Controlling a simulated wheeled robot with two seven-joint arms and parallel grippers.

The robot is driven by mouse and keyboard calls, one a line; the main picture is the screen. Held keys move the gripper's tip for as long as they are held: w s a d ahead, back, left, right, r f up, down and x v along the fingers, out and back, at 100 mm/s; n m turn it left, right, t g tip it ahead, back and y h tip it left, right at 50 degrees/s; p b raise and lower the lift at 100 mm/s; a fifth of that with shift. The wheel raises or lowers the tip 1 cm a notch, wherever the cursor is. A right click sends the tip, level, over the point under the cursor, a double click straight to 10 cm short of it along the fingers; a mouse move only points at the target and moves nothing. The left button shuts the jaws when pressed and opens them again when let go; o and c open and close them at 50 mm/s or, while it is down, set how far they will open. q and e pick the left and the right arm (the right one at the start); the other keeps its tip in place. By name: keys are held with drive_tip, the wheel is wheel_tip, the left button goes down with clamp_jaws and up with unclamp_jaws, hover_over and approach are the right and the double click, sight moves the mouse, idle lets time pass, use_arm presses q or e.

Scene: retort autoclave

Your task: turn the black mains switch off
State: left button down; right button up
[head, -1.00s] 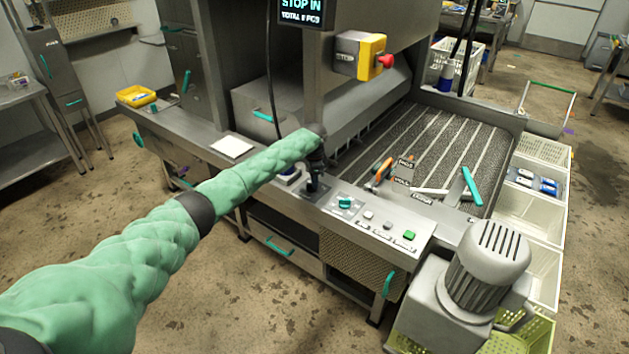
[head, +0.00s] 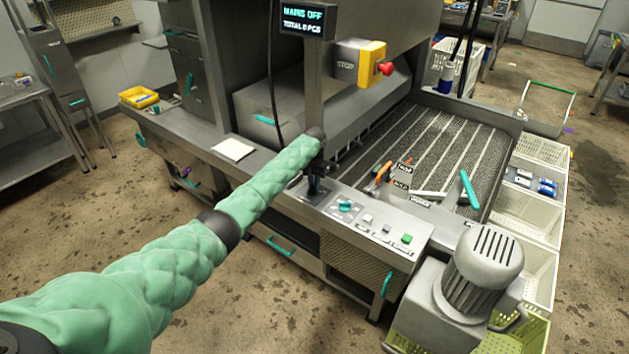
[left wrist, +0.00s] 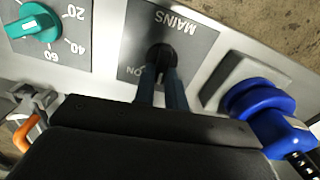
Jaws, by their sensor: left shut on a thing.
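The black mains switch (left wrist: 160,62) sits on a dark plate (left wrist: 195,38) marked MAINS and ON in the left wrist view. My left gripper (left wrist: 161,80) is over it, with its two fingers shut on the switch knob. In the head view my left gripper (head: 315,184) reaches down to the panel at the left end of the control row, and the arm and gripper mostly hide the switch. The display (head: 303,20) above reads MAINS OFF. My right gripper is not in view.
A teal dial (left wrist: 34,27) is beside the switch plate, and a blue plug-like part (left wrist: 262,110) is on its other side. Further along the panel are push buttons, one green (head: 406,239). A red stop button (head: 386,68) on a yellow box stands above the belt (head: 430,140).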

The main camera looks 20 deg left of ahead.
use_arm(q)
drive_tip(key=n, duration=0.1)
drive_tip(key=n+p, duration=0.1)
drive_tip(key=n, duration=0.1)
drive_tip(key=n+p, duration=0.1)
drive_tip(key=n, duration=0.1)
drive_tip(key=shift+w+a+r, duration=0.1)
drive_tip(key=shift+a+r, duration=0.1)
drive_tip(key=shift+r, duration=0.1)
drive_tip(key=shift+a+f+n+p, duration=0.15)
drive_tip(key=shift+n+p, duration=0.55)
drive_tip(key=shift+n, duration=0.8)
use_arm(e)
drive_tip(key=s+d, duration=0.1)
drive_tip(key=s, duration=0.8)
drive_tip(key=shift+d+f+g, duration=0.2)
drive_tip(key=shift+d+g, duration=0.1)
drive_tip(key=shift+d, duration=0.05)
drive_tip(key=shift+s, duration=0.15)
use_arm(q)
drive_tip(key=c, duration=1.4)
unclamp_jaws()
drive_tip(key=shift+c, duration=0.2)
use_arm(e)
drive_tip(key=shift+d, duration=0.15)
